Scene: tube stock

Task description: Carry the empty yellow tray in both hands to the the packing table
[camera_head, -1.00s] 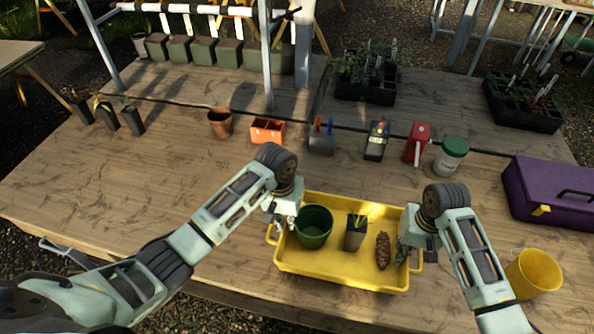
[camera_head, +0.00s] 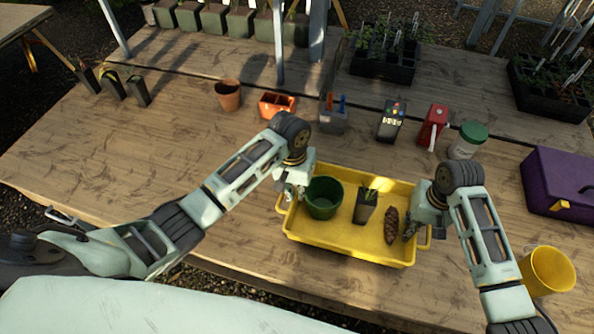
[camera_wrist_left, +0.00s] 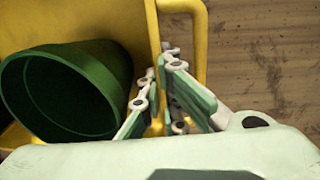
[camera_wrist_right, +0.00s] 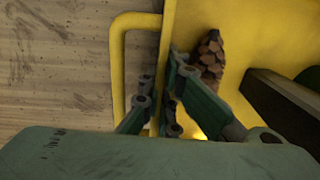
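The yellow tray (camera_head: 340,240) is at the front of the wooden bench and is not empty. It holds a green pot (camera_head: 324,198), a dark seedling pot (camera_head: 364,208) and a pine cone (camera_head: 391,225). My left gripper (camera_wrist_left: 160,75) has its fingers on both sides of the tray's left end wall, beside the handle, closed on it. My right gripper (camera_wrist_right: 163,85) is closed the same way on the right end wall. Whether the tray is lifted clear of the bench cannot be told. No table is identifiable as the packing table.
A yellow cup (camera_head: 548,270) stands just right of my right arm, and a purple box (camera_head: 560,180) lies behind it. Another table (camera_head: 20,20) is at the far left.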

